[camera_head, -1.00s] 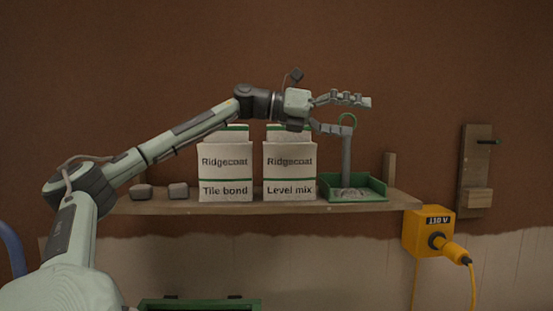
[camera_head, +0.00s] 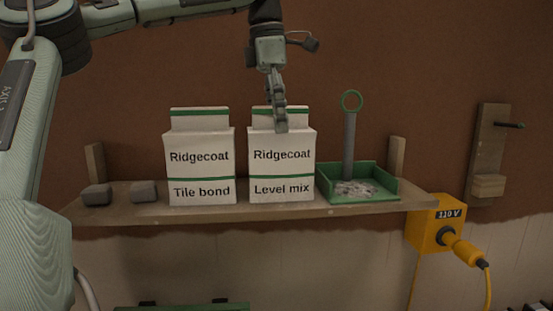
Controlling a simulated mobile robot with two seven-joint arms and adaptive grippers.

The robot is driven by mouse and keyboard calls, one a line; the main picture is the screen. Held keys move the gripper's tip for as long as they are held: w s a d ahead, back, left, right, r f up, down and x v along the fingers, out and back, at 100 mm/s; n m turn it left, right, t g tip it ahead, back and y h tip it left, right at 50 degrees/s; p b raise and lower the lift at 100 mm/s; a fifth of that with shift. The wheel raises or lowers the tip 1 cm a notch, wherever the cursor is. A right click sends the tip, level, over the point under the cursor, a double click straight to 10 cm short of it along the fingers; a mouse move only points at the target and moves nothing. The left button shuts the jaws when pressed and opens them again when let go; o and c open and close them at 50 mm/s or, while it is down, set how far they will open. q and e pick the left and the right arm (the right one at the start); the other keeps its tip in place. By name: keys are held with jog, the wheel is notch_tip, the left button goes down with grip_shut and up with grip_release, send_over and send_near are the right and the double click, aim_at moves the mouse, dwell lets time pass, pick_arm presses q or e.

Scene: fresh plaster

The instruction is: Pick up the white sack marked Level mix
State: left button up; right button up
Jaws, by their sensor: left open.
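The white sack marked Level mix (camera_head: 282,168) stands upright on a wooden shelf (camera_head: 250,211), with a green stripe across its front and a raised top flap with a green band. My left gripper (camera_head: 280,118) points down in front of the sack's upper part, over the top flap. It is open, its fingers seen nearly edge-on, with nothing visible between them. Whether it touches the sack I cannot tell. My right gripper is not in view.
A similar sack marked Tile bond (camera_head: 201,170) stands close on the left. On the right is a green tray (camera_head: 362,197) with grey bits and an upright ringed post (camera_head: 349,135). Two grey blocks, (camera_head: 97,195) and (camera_head: 144,191), lie at the left. A yellow 110 V box (camera_head: 428,232) hangs lower right.

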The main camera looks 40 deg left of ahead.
aim_at(283, 146)
pick_arm(q)
jog(key=f, duration=0.2)
jog(key=w+f, duration=0.1)
jog(key=f, duration=0.2)
jog(key=shift+w+d+f, duration=0.1)
jog(key=shift+d+f, duration=0.05)
jog(key=shift+f, duration=0.15)
jog(key=c, duration=1.9)
jog(key=shift+r, duration=0.2)
jog(key=shift+c, duration=0.4)
